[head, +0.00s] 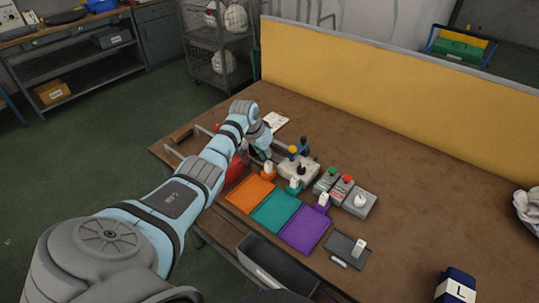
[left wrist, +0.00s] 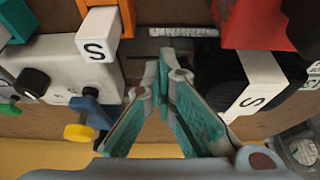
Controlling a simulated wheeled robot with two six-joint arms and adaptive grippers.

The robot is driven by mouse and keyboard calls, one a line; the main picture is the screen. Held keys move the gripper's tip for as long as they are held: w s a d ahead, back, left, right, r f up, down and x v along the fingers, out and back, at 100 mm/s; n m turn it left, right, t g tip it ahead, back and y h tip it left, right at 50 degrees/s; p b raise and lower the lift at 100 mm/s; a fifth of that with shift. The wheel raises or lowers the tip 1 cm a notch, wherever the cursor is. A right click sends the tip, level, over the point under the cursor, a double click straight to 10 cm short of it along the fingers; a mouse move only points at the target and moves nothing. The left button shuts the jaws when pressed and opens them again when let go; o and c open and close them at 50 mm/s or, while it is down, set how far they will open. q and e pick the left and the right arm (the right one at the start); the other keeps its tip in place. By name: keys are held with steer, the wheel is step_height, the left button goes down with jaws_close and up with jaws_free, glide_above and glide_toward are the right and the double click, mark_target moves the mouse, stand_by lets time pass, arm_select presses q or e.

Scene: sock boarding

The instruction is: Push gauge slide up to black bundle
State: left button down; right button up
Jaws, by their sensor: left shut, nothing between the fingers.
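My left gripper (head: 262,153) is over the far left part of the table, beside a pale grey block (head: 298,169) with a blue lever and yellow knob. In the left wrist view its teal fingers (left wrist: 165,70) are together at the tips with nothing between them. The black bundle (left wrist: 225,68), with a white band marked S, lies right of the fingertips, with a gap. The pale grey block (left wrist: 65,65) stands to their left. A ruled white strip (left wrist: 184,32) lies beyond the tips. Which part is the gauge slide is unclear; the fingers hide some of it.
Orange (head: 250,193), teal (head: 274,211) and purple (head: 305,230) trays lie along the near edge. Red (left wrist: 255,25) and orange (left wrist: 105,15) objects crowd the gripper. A navy L-marked item (head: 455,287) lies at front right. The table's right middle is clear.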

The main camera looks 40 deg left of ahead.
mark_target(258, 159)
arm_select(q)
steer(key=shift+a+b, duration=1.45)
steer(key=shift+a, duration=0.2)
steer(key=shift+a+r, duration=0.1)
steer(key=shift+a, duration=0.1)
stand_by(0.3)
steer(key=shift+d+r+p, duration=0.15)
steer(key=shift+p, duration=0.35)
steer(key=shift+d+p, duration=0.3)
steer(key=shift+p, duration=0.25)
step_height(258, 159, up, 7)
steer(key=p, duration=0.7)
steer(key=shift+d, duration=0.15)
steer(key=shift+f, duration=0.2)
